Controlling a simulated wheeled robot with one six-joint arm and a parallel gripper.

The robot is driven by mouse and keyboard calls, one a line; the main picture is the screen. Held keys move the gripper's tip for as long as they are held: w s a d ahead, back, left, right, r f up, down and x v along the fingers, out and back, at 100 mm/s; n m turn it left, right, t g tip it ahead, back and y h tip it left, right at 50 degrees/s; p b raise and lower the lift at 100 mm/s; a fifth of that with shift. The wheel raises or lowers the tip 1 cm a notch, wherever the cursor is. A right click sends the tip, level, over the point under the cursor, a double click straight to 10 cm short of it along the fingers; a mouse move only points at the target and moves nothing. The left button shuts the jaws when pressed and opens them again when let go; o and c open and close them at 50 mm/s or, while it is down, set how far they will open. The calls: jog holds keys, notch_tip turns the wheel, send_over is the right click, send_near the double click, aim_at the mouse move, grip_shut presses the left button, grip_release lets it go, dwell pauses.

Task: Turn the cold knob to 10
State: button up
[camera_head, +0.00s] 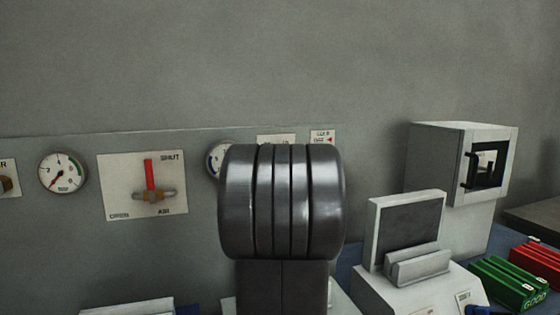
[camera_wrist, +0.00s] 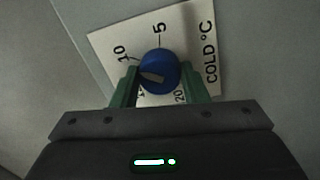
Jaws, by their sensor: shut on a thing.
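In the wrist view the cold knob (camera_wrist: 164,66) is a round blue dial on a white plate (camera_wrist: 108,40) marked "COLD °C". The plate shows 5, 10 and 20, with another number mostly hidden by the left finger. A pale pointer mark on the knob points left in the picture, a little below the 10. My gripper (camera_wrist: 160,73) has its green fingers on either side of the knob, shut on it. In the head view my dark arm hides the knob and the gripper.
In the head view a gauge (camera_head: 62,173) and a red-handled air valve (camera_head: 150,175) are on the wall panel left of my arm. A second gauge (camera_head: 213,158) is partly hidden. At right are a white box (camera_head: 440,160), a tilted screen (camera_head: 405,228) and green (camera_head: 510,284) and red blocks (camera_head: 540,262).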

jog(key=o, duration=1)
jog(key=shift+c, duration=0.2)
jog(key=b+v, duration=0.1)
jog(key=v, duration=1.3)
jog(key=shift+w+f, duration=0.1)
jog(key=p+x, duration=0.1)
jog(key=x, duration=1.2)
jog(key=shift+w, duration=0.4)
